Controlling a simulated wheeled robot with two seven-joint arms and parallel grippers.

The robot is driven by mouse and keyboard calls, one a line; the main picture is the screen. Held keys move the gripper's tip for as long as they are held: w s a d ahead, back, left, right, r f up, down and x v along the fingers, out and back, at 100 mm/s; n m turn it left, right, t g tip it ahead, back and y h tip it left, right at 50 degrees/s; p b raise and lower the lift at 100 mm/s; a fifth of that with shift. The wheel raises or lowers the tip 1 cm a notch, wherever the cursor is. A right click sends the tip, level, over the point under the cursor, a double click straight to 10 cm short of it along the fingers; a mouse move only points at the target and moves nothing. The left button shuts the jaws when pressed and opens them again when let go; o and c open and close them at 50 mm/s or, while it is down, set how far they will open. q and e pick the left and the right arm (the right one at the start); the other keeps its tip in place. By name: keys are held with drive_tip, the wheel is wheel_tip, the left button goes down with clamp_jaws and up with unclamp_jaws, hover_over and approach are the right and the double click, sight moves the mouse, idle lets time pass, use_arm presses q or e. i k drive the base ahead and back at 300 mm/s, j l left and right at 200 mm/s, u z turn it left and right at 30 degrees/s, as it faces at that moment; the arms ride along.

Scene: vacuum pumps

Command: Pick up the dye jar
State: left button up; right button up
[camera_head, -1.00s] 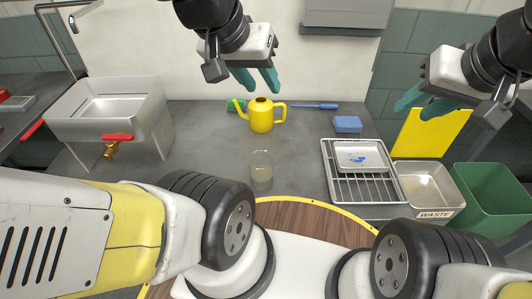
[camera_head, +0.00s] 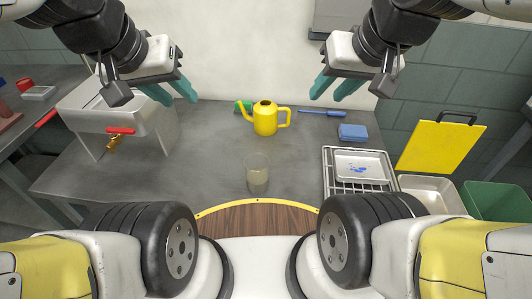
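A clear glass jar (camera_head: 257,174) with a little cloudy, pale brownish content stands upright on the grey counter, near its front middle. It is the only jar in view, though I see no label on it. My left gripper (camera_head: 180,96) is open and empty above the counter, up and left of the jar. My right gripper (camera_head: 330,97) is open and empty, up and right of the jar. Both grippers are well apart from it.
A yellow watering can (camera_head: 266,119) stands behind the jar. A wire rack (camera_head: 347,187) with a blue-spotted white tray (camera_head: 361,181), a blue sponge (camera_head: 353,132) and a blue-handled tool (camera_head: 322,113) are right. Counter around the jar is clear.

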sight(257, 165)
drive_tip(key=k, duration=0.55)
drive_tip(key=k+z, duration=0.1)
drive_tip(key=z, duration=1.5)
drive_tip(key=i+j+z, duration=0.25)
drive_tip(key=j, duration=0.25)
drive_tip(key=i+j+z, duration=0.15)
drive_tip(key=j, duration=0.15)
drive_tip(key=k, duration=0.2)
drive_tip(key=l, duration=0.45)
drive_tip(key=i+l, duration=0.1)
drive_tip(key=l, duration=0.35)
drive_tip(key=u, duration=0.4)
drive_tip(key=l+u, duration=0.15)
drive_tip(key=u, duration=0.25)
drive_tip(key=i+l+u, duration=0.1)
drive_tip(key=u, duration=0.65)
drive_tip(key=i+l+u, duration=0.15)
drive_tip(key=l, duration=0.15)
drive_tip(key=l+u, duration=0.15)
drive_tip(key=l, duration=0.2)
